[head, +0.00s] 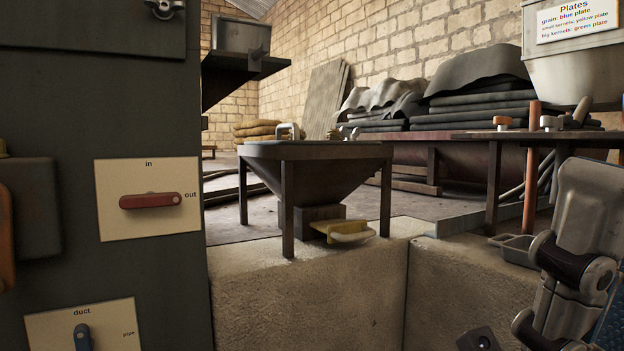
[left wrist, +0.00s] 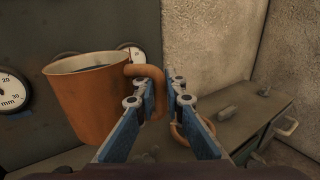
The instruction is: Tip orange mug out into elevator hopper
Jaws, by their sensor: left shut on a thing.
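In the left wrist view an orange mug (left wrist: 92,100) hangs at the left, nearly upright with its rim up. My left gripper (left wrist: 163,92) is shut on the mug's handle, its blue fingers on either side of it. The mug's inside looks dark, and I cannot tell what it holds. In the head view a dark hopper (head: 318,171) on legs stands in the middle, its funnel narrowing downward; I cannot tell whether it is the elevator hopper. The mug and left gripper are not in the head view.
A dark cabinet (head: 60,110) fills the left, with a red in/out lever (head: 158,201) and a blue duct/pipe lever (head: 82,337). A pale stone ledge (head: 310,295) runs below the hopper. In the wrist view an orange ring-shaped thing (left wrist: 178,133) is partly hidden behind a finger, near a bench (left wrist: 240,125).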

